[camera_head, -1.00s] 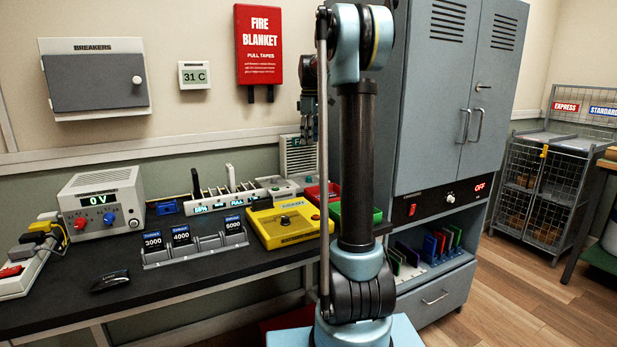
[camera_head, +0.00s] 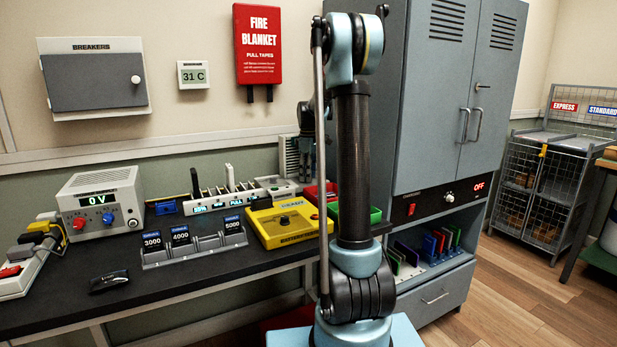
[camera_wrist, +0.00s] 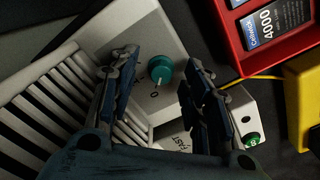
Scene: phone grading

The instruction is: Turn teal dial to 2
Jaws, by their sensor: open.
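The teal dial (camera_wrist: 160,69) sits on the pale face of a grilled grey unit (camera_wrist: 150,35) in the wrist view. Its white pointer mark faces down the picture, towards a printed 0. Other marks beside it are too small to read surely. My gripper (camera_wrist: 158,63) is open, with one finger on each side of the dial; I cannot tell whether either touches it. In the head view the unit (camera_head: 290,150) stands at the back of the bench, partly behind my gripper (camera_head: 306,172) and arm. The dial is not visible there.
A red tray (camera_wrist: 232,45) with phones and a yellow box (camera_wrist: 305,85) lie right of the dial in the wrist view. A green button (camera_wrist: 252,139) is on a panel below. In the head view, a yellow tester (camera_head: 265,232) and green tray (camera_head: 375,215) are near.

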